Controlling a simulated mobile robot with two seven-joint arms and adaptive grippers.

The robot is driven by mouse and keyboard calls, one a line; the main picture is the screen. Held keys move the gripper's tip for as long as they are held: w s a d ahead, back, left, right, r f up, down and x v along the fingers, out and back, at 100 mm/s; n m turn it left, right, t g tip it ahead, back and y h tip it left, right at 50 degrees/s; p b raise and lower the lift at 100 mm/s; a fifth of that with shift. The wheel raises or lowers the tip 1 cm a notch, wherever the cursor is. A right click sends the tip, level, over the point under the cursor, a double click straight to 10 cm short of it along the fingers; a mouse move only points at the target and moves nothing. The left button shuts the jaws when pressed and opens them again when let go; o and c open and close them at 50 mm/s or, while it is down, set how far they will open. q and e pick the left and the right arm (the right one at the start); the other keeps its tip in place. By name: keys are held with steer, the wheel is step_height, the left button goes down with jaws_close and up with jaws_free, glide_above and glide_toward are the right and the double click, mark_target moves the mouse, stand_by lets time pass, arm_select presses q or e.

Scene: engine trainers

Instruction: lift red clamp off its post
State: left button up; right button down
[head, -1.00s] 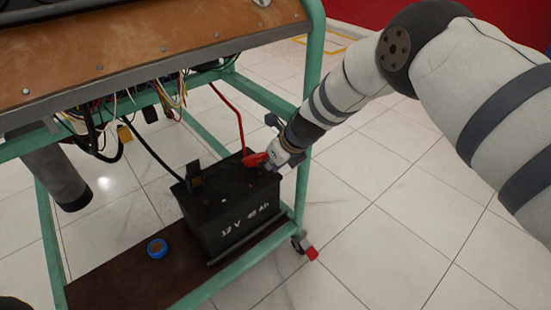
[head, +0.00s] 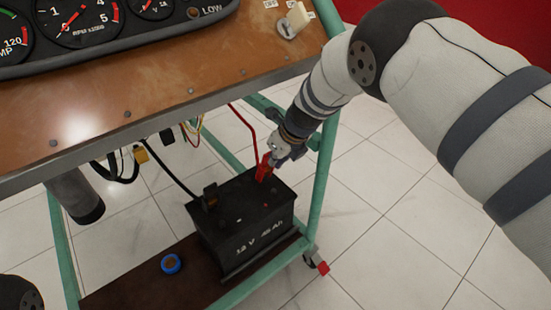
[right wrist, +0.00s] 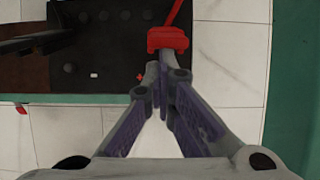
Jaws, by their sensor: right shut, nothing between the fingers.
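The red clamp (head: 263,168), on its red cable, stands steeply tilted at the right rear of the black battery (head: 245,235). In the right wrist view the clamp (right wrist: 168,39) is just beyond my fingertips. My right gripper (head: 273,158) reaches down from the upper right, right at the clamp. In the right wrist view its fingers (right wrist: 165,72) converge and are shut with nothing between them. I cannot tell whether the tips touch the clamp. The clamp's post cannot be made out, so I cannot tell whether the clamp is on it. My left gripper is not in view.
A black clamp (head: 210,196) and its cable are at the battery's left. Blue tape (head: 171,264) lies on the brown shelf (head: 130,285). The green frame post (head: 323,180) stands close to my right arm. The gauge panel (head: 150,95) overhangs the battery.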

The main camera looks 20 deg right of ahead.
steer(key=shift+w+a+r, duration=0.3)
steer(key=shift+w+r, duration=0.3)
steer(key=shift+r, duration=0.05)
steer(key=s+d+r, duration=0.1)
steer(key=s+d, duration=0.1)
steer(key=s, duration=0.5)
steer(key=s+d+r, duration=0.2)
steer(key=s+d, duration=0.1)
steer(key=s, duration=0.4)
steer(key=shift+s+d+r, duration=0.15)
steer(key=shift+s+d, duration=0.1)
